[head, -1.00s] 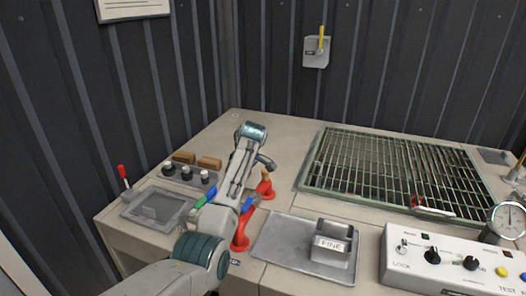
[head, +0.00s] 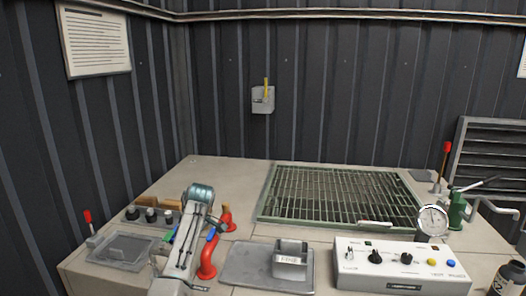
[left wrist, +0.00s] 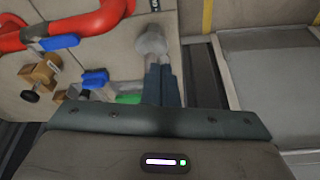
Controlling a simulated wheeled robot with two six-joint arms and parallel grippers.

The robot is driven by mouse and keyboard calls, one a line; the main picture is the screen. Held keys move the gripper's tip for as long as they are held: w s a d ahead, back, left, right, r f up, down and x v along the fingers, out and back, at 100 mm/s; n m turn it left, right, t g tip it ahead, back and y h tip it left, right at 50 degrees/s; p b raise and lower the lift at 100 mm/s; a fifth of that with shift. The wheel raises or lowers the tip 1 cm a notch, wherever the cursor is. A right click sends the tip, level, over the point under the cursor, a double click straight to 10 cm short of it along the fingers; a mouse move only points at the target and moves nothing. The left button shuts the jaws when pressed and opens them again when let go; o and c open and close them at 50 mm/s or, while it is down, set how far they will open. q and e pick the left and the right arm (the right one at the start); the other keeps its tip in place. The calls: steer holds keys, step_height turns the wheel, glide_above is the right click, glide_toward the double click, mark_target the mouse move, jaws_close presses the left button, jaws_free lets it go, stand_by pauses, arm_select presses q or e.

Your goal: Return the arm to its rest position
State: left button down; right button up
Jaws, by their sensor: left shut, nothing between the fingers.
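My left arm (head: 190,238) rises from the bottom edge in the head view, left of the middle, in front of the red pipe (head: 208,258). Its teal-capped joint (head: 200,194) is uppermost. My left gripper's fingers are not clearly visible there. In the left wrist view my left gripper (left wrist: 160,68) is shut and empty, its dark fingers side by side. A grey rounded piece (left wrist: 150,42) lies just beyond the tips; I cannot tell whether they touch. My right gripper is in neither view.
Near the fingers in the wrist view are a blue handle (left wrist: 95,78), a green handle (left wrist: 128,98) and a brass fitting (left wrist: 40,73). The bench also holds a grey tray (head: 243,265), a green-framed grate (head: 268,197) and a white control box (head: 400,277).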

arm_select(q)
steer(key=s+a+f+m+h, duration=0.1)
steer(key=s+a+f+m, duration=0.2)
steer(key=s+f, duration=0.75)
steer(key=s+a+f+m, duration=0.2)
steer(key=s+f+m, duration=0.1)
steer(key=s+f, duration=0.75)
steer(key=s+r+m+t+h, duration=0.1)
steer(key=s+r+m, duration=0.25)
steer(key=s, duration=1.15)
steer(key=s+r+m+t+h, duration=0.1)
steer(key=s+r+m, duration=0.3)
steer(key=s, duration=1.1)
step_height(320, 180, down, 34)
steer(key=a+g+b, duration=0.1)
steer(key=a, duration=0.1)
steer(key=s+a+f+g+b, duration=0.1)
steer(key=s+f, duration=1.7)
steer(key=shift+s+f, duration=0.3)
steer(key=shift+s, duration=0.1)
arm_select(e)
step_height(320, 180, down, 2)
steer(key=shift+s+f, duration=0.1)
